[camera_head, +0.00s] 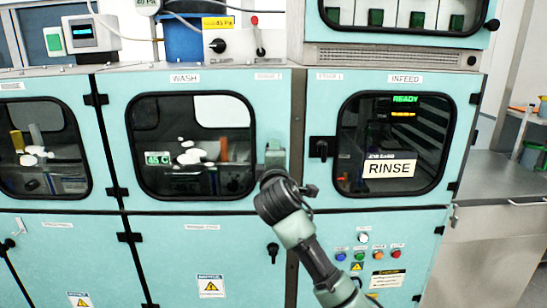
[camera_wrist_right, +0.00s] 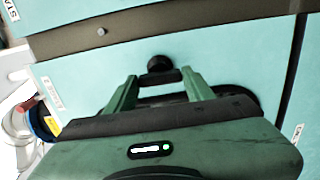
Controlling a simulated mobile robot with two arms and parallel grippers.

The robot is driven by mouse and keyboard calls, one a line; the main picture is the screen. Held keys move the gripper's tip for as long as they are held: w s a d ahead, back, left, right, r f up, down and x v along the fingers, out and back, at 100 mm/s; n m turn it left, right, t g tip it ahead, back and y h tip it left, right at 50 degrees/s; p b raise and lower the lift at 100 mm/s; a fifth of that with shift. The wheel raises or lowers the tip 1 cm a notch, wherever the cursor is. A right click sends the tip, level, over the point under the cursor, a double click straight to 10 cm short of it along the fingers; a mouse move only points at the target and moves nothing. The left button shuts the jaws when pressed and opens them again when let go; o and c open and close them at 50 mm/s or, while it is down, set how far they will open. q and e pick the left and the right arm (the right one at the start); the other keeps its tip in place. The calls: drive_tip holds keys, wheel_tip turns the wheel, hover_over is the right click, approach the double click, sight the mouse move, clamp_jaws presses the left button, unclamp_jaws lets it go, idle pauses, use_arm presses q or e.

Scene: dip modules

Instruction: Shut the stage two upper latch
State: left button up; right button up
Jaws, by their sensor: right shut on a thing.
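The stage two upper latch is on the right side of the wash door (camera_head: 200,87). In the head view it is hidden behind my right gripper (camera_head: 274,152), which reaches up to it from the lower right. In the right wrist view the black latch (camera_wrist_right: 160,64) shows between the two green fingers of my right gripper (camera_wrist_right: 159,78), which is shut on it. The lower part of the latch is hidden by the gripper body, so its exact angle is hard to tell. My left gripper is not in view.
The infeed door (camera_head: 405,90), with its own black latch (camera_head: 322,149) and a RINSE sign (camera_head: 389,169), is just right of my gripper. A lower latch (camera_head: 272,252) sits below. Colored buttons (camera_head: 368,254) are on the lower right panel, near my right arm.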

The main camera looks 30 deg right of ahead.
drive_tip(key=o, duration=1.4)
drive_tip(key=b+v, duration=0.2)
drive_tip(key=v, duration=0.5)
drive_tip(key=shift+s+a, duration=0.15)
drive_tip(key=shift+s, duration=0.25)
